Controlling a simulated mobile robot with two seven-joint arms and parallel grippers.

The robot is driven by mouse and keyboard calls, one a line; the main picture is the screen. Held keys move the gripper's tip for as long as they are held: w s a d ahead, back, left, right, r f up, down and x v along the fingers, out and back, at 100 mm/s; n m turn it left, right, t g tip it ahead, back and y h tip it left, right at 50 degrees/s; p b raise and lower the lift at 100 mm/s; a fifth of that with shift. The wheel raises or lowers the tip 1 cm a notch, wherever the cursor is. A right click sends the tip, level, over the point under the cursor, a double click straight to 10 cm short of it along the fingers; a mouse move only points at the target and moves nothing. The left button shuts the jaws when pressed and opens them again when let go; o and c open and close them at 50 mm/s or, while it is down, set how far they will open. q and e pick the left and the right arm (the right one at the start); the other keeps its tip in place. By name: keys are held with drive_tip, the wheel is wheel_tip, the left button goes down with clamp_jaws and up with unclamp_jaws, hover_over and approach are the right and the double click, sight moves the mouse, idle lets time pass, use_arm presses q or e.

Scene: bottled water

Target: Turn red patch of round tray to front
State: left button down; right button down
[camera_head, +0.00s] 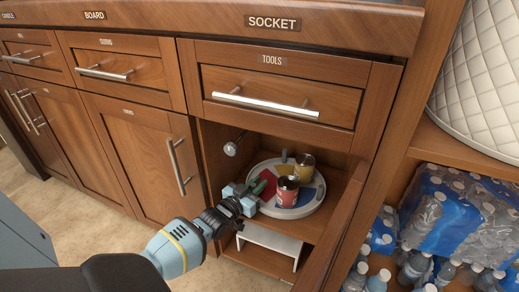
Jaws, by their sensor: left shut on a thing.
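The round tray (291,212) sits inside the open cabinet, on its shelf, with a pale rim and coloured patches. A red patch (268,177) shows at the tray's left, partly covered by things, and a blue patch (308,195) shows at its right. A red can (287,191) and a yellowish can (304,166) stand on the tray. My left gripper (246,196) is at the tray's front-left edge, shut on the tray's rim; the exact contact is small and partly hidden. My right gripper is not in view.
A white stand (268,239) is below the tray. A drawer labelled TOOLS (270,93) is shut above the opening. The cabinet's right side and door edge (340,232) bound the space. Packs of water bottles (455,215) stand at the right.

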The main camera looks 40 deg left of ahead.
use_arm(q)
drive_tip(key=shift+w+a, duration=0.2)
drive_tip(key=shift+a, duration=0.1)
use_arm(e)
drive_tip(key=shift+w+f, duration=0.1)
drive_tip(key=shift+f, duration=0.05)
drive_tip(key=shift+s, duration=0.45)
use_arm(q)
drive_tip(key=c, duration=1.4)
unclamp_jaws()
drive_tip(key=shift+o, duration=0.2)
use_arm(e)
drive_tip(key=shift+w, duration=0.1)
use_arm(q)
drive_tip(key=shift+s, duration=0.1)
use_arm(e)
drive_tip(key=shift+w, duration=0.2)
